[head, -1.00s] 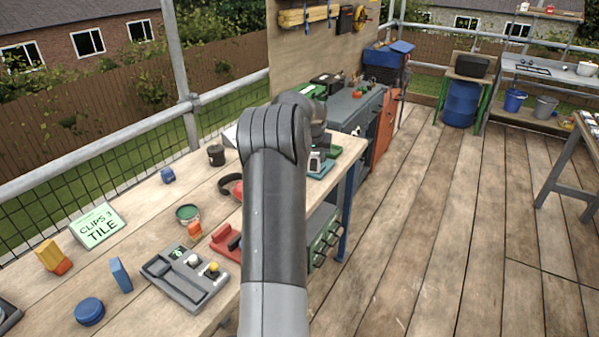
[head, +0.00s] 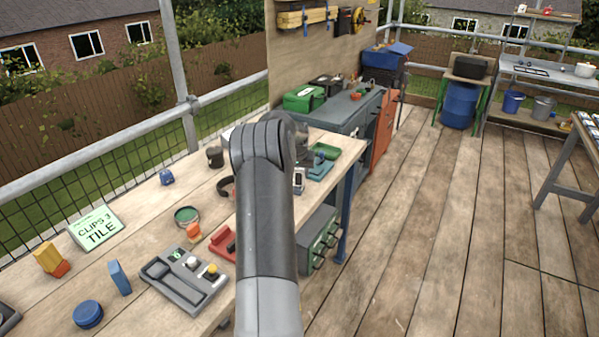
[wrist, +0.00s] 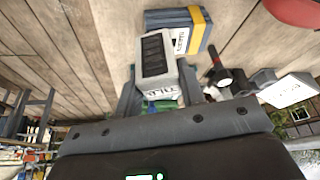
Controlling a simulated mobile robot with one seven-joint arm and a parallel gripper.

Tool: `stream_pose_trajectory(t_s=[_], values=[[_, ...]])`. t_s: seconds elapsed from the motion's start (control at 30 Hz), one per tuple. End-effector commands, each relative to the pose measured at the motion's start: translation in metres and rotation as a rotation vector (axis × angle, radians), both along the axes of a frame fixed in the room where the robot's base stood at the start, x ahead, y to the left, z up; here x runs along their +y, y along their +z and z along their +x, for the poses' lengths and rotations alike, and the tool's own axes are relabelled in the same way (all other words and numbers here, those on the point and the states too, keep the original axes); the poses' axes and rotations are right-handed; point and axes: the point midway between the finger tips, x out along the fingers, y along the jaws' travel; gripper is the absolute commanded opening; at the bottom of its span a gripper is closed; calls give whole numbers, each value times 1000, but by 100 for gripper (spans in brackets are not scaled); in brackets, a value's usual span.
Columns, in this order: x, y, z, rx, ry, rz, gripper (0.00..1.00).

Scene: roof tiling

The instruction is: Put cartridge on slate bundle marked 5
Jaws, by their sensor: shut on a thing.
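My gripper (wrist: 157,95) is shut on a pale box-shaped thing with a dark ribbed panel, which appears to be the cartridge (wrist: 170,80). Lettering on its pale side is only partly readable. In the head view the held cartridge (head: 299,181) shows just right of my arm, near the bench's right edge; my arm hides the gripper there. I cannot make out a slate bundle marked 5 in either view. A blue and yellow block with a white label (wrist: 180,42) lies beyond the cartridge in the wrist view; its print is unclear.
The wooden bench (head: 130,195) holds a grey tray (head: 185,280), a green-topped tin (head: 187,216), a black cup (head: 215,157), a blue round lid (head: 88,314) and a CLIPS 3 TILE sign (head: 96,228). A green case (head: 304,98) stands behind.

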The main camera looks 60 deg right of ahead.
Motion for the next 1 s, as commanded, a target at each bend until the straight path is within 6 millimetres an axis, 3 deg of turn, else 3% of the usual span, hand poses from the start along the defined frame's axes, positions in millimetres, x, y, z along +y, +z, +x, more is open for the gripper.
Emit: stream_pose_trajectory(t_s=[0.07,0.1,0.33,0.67,0.87,1.0], values=[[0,-3,0,0,0,1,13],[0,-3,0,0,0,1,38],[0,-3,0,0,0,1,56],[0,2,0,0,0,-1,58],[11,29,-4,-2,0,-1,58],[21,58,-9,-2,0,-2,58]])
